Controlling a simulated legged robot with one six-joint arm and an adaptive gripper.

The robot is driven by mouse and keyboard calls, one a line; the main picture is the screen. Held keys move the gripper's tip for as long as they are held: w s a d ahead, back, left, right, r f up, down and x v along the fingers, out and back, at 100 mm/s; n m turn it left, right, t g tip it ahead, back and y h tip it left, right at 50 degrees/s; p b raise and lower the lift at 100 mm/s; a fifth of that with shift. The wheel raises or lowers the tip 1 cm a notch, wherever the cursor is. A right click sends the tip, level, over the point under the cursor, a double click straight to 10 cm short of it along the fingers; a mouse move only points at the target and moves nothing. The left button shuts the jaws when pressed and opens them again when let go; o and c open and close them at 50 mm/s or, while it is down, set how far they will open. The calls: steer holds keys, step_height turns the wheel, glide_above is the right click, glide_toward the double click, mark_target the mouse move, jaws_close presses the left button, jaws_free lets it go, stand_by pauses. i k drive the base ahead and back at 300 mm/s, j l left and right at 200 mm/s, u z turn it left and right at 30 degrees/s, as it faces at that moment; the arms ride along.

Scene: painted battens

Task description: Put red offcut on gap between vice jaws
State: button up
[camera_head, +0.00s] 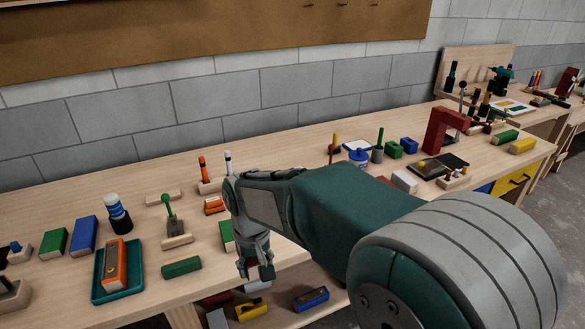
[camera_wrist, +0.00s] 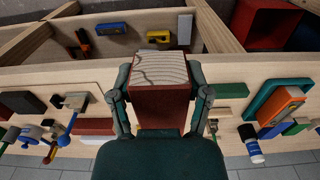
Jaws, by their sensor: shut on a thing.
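The red offcut (camera_wrist: 160,108) is a red-painted block with a pale wood-grain end, held between the two fingers of my gripper (camera_wrist: 160,92) in the wrist view. A red C-shaped tool (camera_head: 438,131) with a dark handle stands at the right of the bench in the head view. I cannot tell whether it is the vice, and no gap between jaws shows clearly.
The bench top (camera_head: 300,143) carries many small tools and blocks. A teal tray (camera_head: 97,292) with an orange block (camera_head: 115,264) lies at the left. A green block (camera_head: 181,267) lies near the front edge. A lower shelf holds a blue block (camera_head: 311,298) and a yellow block (camera_head: 252,310).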

mark_target(180, 255)
steer(key=i, duration=1.05)
